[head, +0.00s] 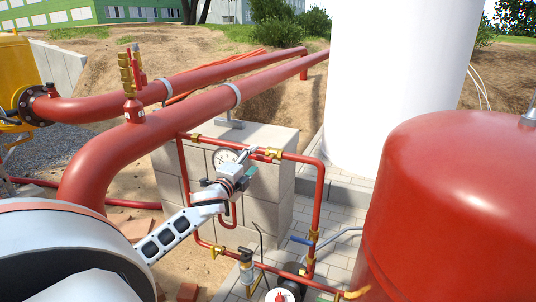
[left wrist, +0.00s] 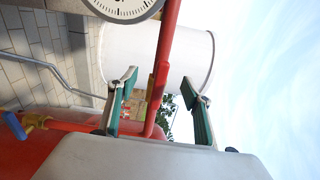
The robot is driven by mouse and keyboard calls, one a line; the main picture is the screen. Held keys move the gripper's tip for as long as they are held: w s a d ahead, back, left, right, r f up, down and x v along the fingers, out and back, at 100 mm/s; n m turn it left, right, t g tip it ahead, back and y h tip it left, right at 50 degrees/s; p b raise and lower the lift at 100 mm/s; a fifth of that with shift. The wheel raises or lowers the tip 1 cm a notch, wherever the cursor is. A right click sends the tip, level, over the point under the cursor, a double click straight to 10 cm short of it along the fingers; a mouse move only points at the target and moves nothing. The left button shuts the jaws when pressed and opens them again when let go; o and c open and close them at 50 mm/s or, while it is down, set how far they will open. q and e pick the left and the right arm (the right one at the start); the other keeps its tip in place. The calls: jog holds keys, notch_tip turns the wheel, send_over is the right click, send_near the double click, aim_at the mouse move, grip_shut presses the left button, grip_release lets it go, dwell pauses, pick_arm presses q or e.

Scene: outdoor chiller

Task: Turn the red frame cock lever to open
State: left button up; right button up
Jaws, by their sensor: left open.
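The red pipe frame (head: 290,156) stands in front of a block wall, with a brass fitting (head: 273,153) on its top pipe. My left gripper (head: 247,168) is at this top pipe, beside the fitting and a round gauge (head: 226,156). In the left wrist view its two green-padded fingers (left wrist: 160,86) are open. A bright red lever-like piece (left wrist: 161,84) lies along the red pipe (left wrist: 168,40) between them, and I cannot tell whether a finger touches it. In the head view the lever is hidden or too small to make out. My right gripper is out of view.
A blue lever (head: 301,240) is on the lower right of the frame. A large red tank (head: 450,200) stands at right, a white tank (head: 390,80) behind. Thick red pipes (head: 110,155) cross at left. Paving (head: 335,225) lies below the frame.

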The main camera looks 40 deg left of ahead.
pick_arm(q)
jog(key=p+v, duration=0.2)
jog(key=v, duration=0.4)
jog(key=shift+s, duration=0.2)
jog(key=v, duration=1.2)
jog(key=shift+r, duration=0.15)
